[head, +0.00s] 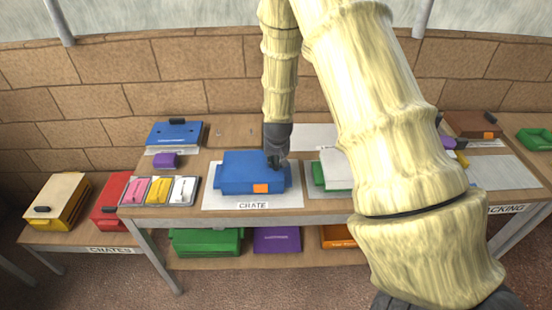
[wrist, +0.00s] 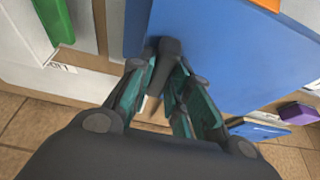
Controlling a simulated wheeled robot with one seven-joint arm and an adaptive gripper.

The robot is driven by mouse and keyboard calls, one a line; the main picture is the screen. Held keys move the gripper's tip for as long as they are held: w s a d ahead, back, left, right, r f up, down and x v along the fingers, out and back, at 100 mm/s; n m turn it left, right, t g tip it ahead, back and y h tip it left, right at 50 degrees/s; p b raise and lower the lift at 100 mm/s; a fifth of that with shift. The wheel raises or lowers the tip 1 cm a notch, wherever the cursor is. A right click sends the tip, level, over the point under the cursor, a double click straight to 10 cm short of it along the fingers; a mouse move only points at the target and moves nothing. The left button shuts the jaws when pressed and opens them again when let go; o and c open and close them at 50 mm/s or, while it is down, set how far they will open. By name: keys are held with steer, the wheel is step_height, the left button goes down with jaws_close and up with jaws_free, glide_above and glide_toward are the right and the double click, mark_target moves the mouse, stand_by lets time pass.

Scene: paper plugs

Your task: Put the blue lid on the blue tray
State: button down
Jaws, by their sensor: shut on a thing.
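A blue box-shaped tray (head: 235,187) with an orange tag sits on the white mat marked CRATE, at the middle of the bench. The blue lid (head: 245,162) shows as its flat blue top; in the wrist view the lid (wrist: 215,60) fills much of the picture. My gripper (head: 277,160) is at the right part of the lid's top. In the wrist view my gripper (wrist: 168,75) is shut on the lid's dark handle. I cannot tell whether the lid rests fully on the tray or hangs slightly above it.
Another blue case (head: 175,134) with a dark handle and a purple block (head: 165,160) are at the back left. Pink, yellow and white pieces (head: 158,190) lie left of the mat. A green-and-white stack (head: 328,172) stands close on the right.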

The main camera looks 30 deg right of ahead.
steer(key=shift+f, duration=0.25)
steer(key=c, duration=1.3)
jaws_free()
steer(key=shift+o, duration=0.2)
steer(key=v, duration=1.2)
